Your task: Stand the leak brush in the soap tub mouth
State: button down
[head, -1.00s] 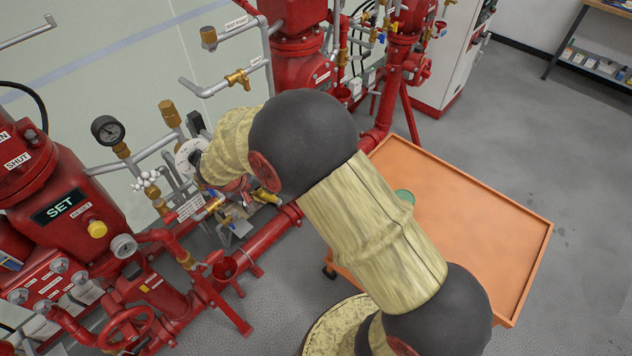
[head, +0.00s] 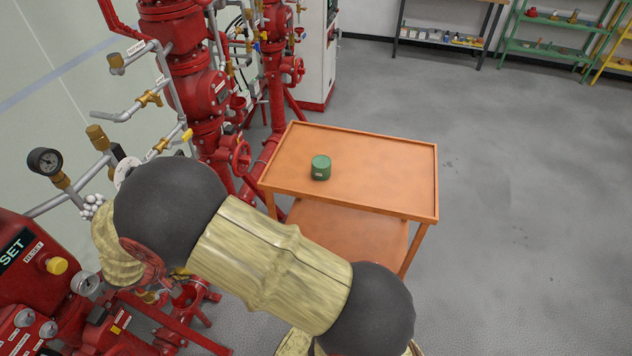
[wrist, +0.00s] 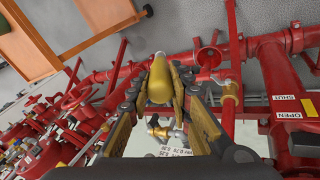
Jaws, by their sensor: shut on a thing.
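The soap tub (head: 320,168) is a small green cylinder standing upright on the orange cart's top; its mouth is too small to make out. In the wrist view my gripper (wrist: 162,90) is shut on a yellow-handled tool, which I take to be the leak brush (wrist: 158,80). A paler rounded end of it shows beyond the jaws. Its bristles cannot be made out. In the head view my gripper and the brush are hidden behind my arm, which reaches toward the red pipework at the left, apart from the tub.
The orange cart (head: 390,175) has a raised rim and a lower shelf; its top is clear around the tub. Red valves and pipes (head: 205,90) crowd the left, close to my arm. Shelving (head: 545,40) stands far back. Open grey floor (head: 510,230) lies at the right.

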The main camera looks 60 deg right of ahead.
aim_at(321, 171)
jog(key=j+z, duration=0.1)
jog(key=z, duration=0.9)
jog(key=k+z, duration=0.1)
jog(key=z, duration=0.4)
